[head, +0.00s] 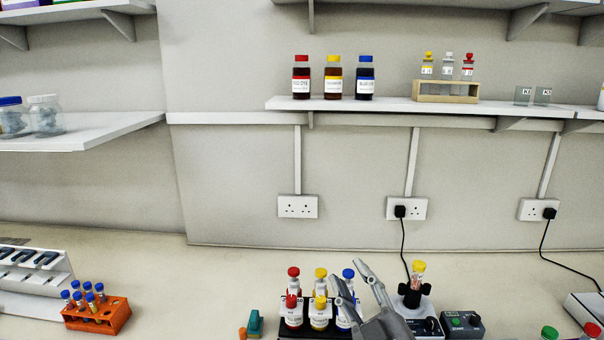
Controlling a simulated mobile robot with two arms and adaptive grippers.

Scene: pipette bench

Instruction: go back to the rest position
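My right gripper (349,271) is at the lower middle of the head view, its two fingers apart and pointing up and away over the bench. It looks open, and I see nothing held in it. A blue-capped bottle (348,273) shows in the gap between the fingers, partly covered by them; it seems to stand behind the gripper, but whether they touch I cannot tell. Red-capped (293,272) and yellow-capped (321,274) bottles stand to its left, in a dark rack cut by the bottom edge. My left gripper is not in view.
A black-and-grey device (411,300) holding a yellow-capped tube (418,270) stands close right of the gripper, beside a small control box (462,323). An orange rack (120,316) with blue-capped tubes is at left. The bench (200,265) behind is mostly clear, up to the wall.

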